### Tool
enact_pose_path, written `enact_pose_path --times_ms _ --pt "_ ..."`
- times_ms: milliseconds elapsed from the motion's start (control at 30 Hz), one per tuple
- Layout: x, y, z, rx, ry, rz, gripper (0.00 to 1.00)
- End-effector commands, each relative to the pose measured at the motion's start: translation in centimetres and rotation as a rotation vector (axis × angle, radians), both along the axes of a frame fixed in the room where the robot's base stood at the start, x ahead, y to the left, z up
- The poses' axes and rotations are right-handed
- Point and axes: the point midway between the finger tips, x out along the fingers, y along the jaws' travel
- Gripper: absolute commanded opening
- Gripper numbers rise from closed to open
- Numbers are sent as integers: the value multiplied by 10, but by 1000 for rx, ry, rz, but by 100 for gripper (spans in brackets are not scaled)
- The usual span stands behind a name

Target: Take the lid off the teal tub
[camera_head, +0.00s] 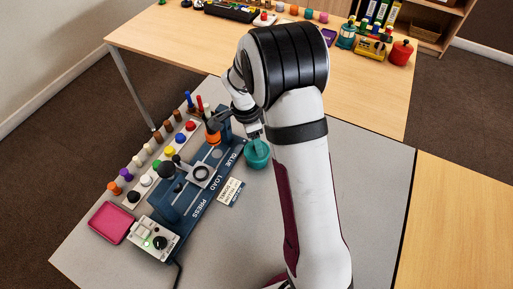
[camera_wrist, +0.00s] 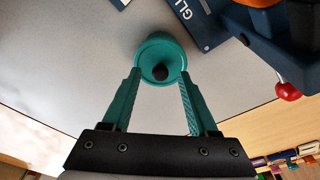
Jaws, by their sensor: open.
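The teal tub (camera_head: 257,158) stands on the grey table just right of the blue press. It also shows in the wrist view (camera_wrist: 161,43), as a round teal shape with a dark round knob (camera_wrist: 160,73) on it, seemingly the lid's. I cannot make out the seam between lid and tub. My gripper (camera_wrist: 160,80) has teal fingers, open and apart, with their tips at either side of the knob. In the head view, my gripper (camera_head: 256,140) is right over the tub, and my arm partly hides it. Whether the fingers touch the lid cannot be told.
The blue press (camera_head: 180,205) with its label card (camera_head: 230,192) stands close left of the tub. Beyond it is a rack of coloured pegs (camera_head: 150,165), with a pink tray (camera_head: 110,222) at the near left. A wooden table (camera_head: 175,30) with toys lies behind.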

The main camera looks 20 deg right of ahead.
Motion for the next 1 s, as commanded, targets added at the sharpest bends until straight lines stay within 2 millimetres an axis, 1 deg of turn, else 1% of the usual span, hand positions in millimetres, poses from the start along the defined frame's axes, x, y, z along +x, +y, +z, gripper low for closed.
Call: enact_pose_path --times_ms 33,100,267,300,367,400,467,600,633,1000 --pt "0 -1 -6 0 1 1 60" --pt "0 -2 -10 0 0 1 60" --pt "0 -2 -10 0 -1 1 60" --pt "0 -1 -10 0 -1 1 56" --pt "0 -1 -10 0 -1 1 45" --pt "0 -1 -9 0 -1 1 38" --pt "0 -1 -9 0 -1 1 27" --pt "0 -1 -9 0 -1 1 2" --pt "0 -1 -9 0 -1 1 0" --pt "0 -1 -8 0 -2 1 0"
